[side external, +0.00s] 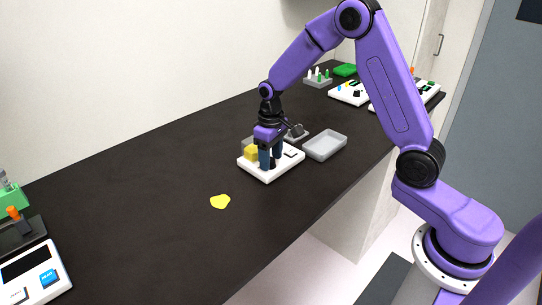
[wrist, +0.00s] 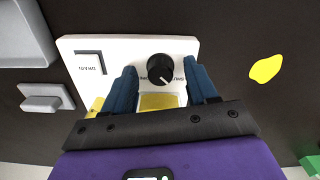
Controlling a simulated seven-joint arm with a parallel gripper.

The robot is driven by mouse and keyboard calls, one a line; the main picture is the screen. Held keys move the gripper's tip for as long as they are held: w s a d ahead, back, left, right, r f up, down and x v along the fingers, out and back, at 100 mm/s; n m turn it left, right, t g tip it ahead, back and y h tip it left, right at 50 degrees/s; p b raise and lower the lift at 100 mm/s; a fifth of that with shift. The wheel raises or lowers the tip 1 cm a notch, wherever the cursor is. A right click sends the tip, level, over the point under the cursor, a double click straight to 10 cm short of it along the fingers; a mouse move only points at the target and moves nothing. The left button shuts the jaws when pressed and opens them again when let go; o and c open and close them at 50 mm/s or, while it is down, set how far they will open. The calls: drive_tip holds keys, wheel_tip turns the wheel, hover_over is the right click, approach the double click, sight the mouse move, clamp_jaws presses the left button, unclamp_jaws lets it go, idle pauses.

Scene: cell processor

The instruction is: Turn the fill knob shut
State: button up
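The black fill knob (wrist: 161,69) stands on a white panel (wrist: 115,46), and its white pointer line aims to the lower right in the wrist view. Small lettering beside the knob is partly covered by my fingers. My gripper (wrist: 160,68) is open, with one blue finger on each side of the knob and a small gap visible on both sides. In the side external view, my gripper (side external: 271,164) points down over the white unit (side external: 268,179), and the knob is mostly hidden by the fingers.
A yellow block (side external: 251,153) sits on the unit beside my fingers. A grey tray (side external: 325,145) stands close to its right. A yellow patch (side external: 220,202) lies on the dark counter (side external: 150,190) in front. A white device (side external: 35,273) is at lower left. The counter between is mostly clear.

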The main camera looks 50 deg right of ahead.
wheel_tip(320, 180, up, 17)
drive_tip(key=shift+r, duration=0.2)
idle(0.7)
